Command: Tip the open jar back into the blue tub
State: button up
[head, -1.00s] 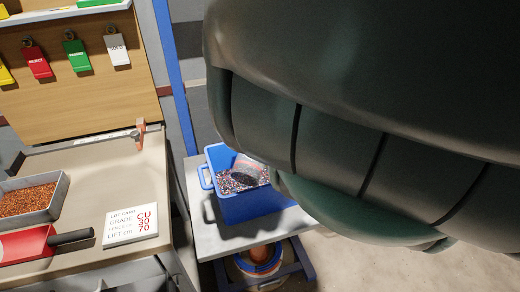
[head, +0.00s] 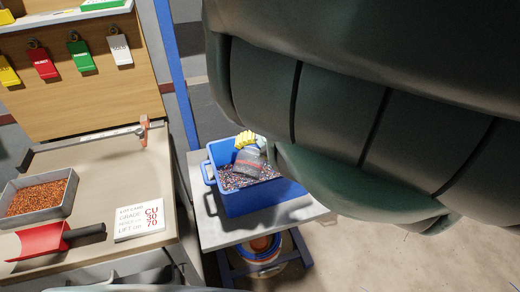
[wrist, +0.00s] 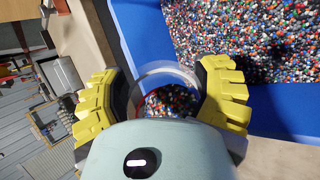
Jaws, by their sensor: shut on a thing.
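The blue tub (head: 262,201) stands on a grey table and holds many mixed-colour granules. It also shows in the wrist view (wrist: 206,18). My gripper (wrist: 162,92), with yellow ridged fingers, is shut on the clear jar (wrist: 165,70), one finger on each side. Mixed granules show inside the ring of its rim; I cannot tell whether they are in the jar or seen through it. In the head view the jar (head: 250,160) looks tilted and overlaps the tub's opening, with a yellow finger (head: 245,139) above it. My arm hides the tub's right side.
The wooden bench on the left holds a grey tray (head: 68,202) of copper granules, a red scoop (head: 42,241) and a white grade card (head: 139,220). A blue post (head: 172,75) rises behind the tub's table (head: 222,236). An orange and blue bucket (head: 262,246) stands below.

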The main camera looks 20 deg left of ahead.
jog(key=shift+s+r+n+t+p, duration=0.1)
jog(key=shift+r+n+t+p, duration=0.35)
jog(key=shift+r+p, duration=1.25)
jog(key=shift+s+r+n+t+p, duration=0.1)
jog(key=shift+r+t+p, duration=0.6)
jog(key=shift+p, duration=1.9)
jog(key=shift+p, duration=0.3)
jog(key=shift+r+t+p, duration=0.55)
jog(key=shift+p, duration=0.3)
jog(key=shift+s+r+n+t+p, duration=0.1)
jog(key=shift+r+n+t+p, duration=0.3)
jog(key=shift+n+t, duration=0.25)
jog(key=shift+r+t, duration=0.25)
jog(key=shift+t, duration=0.2)
